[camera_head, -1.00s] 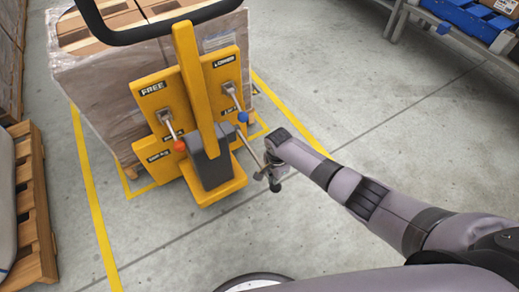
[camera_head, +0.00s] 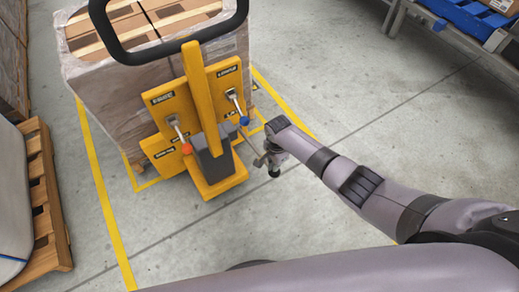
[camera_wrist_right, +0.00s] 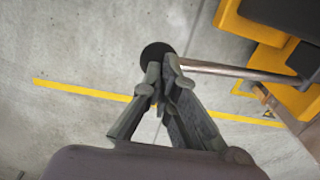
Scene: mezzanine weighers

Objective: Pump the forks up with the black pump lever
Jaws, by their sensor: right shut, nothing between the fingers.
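The yellow pallet truck (camera_head: 208,85) stands with its upright column facing me. Its pump lever, a metal rod with a black knob (camera_wrist_right: 157,52), sticks out to the right of the truck in the head view. My right gripper (camera_head: 266,162) is at the lever's outer end. In the right wrist view its fingers (camera_wrist_right: 163,75) are shut, with the tips close to the knob and the rod (camera_wrist_right: 225,69); nothing is between them. Whether they touch the lever I cannot tell. My left gripper is not in view.
A wrapped load of boxes (camera_head: 110,95) stands behind the truck. An orange-knobbed lever (camera_head: 186,148) and a blue-knobbed lever (camera_head: 244,120) are on the truck's panels. A wooden pallet (camera_head: 45,205) is at left.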

